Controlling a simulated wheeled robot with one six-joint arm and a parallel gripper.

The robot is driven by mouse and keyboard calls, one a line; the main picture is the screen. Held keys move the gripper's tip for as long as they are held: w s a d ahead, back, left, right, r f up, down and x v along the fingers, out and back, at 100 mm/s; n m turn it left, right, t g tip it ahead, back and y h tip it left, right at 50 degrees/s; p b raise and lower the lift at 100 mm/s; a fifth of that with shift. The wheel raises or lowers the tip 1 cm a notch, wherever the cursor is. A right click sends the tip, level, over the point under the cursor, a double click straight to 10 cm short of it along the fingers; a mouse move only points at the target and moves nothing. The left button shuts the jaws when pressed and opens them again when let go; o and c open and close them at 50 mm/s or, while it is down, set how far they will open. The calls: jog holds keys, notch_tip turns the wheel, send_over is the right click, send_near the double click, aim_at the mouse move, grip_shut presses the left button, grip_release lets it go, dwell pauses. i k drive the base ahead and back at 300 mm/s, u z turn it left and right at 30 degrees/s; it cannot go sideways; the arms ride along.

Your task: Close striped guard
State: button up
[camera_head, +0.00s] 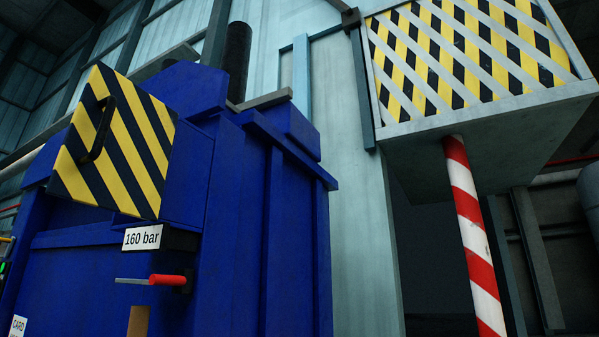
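The striped guard (132,140) is a square yellow-and-black panel at the upper left, on the front of a blue machine (290,230). A dark bar handle (98,132) is fixed near its left edge. The panel looks turned at an angle to the machine's front, with its left edge standing out; I cannot tell exactly how far it is swung. What lies behind it is hidden. My gripper is not in view.
Below the guard are a "160 bar" label (143,238) and a red-handled lever (168,280) sticking out. At right, a raised box with yellow-and-black lattice (470,50) overhangs a red-and-white striped post (470,230). A dark pipe (237,60) rises behind the machine.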

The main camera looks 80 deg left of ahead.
aim_at(114, 155)
jog(key=u, duration=3.3)
jog(key=k, duration=0.45)
jog(key=z, duration=1)
jog(key=i, duration=0.55)
jog(key=u, duration=0.7)
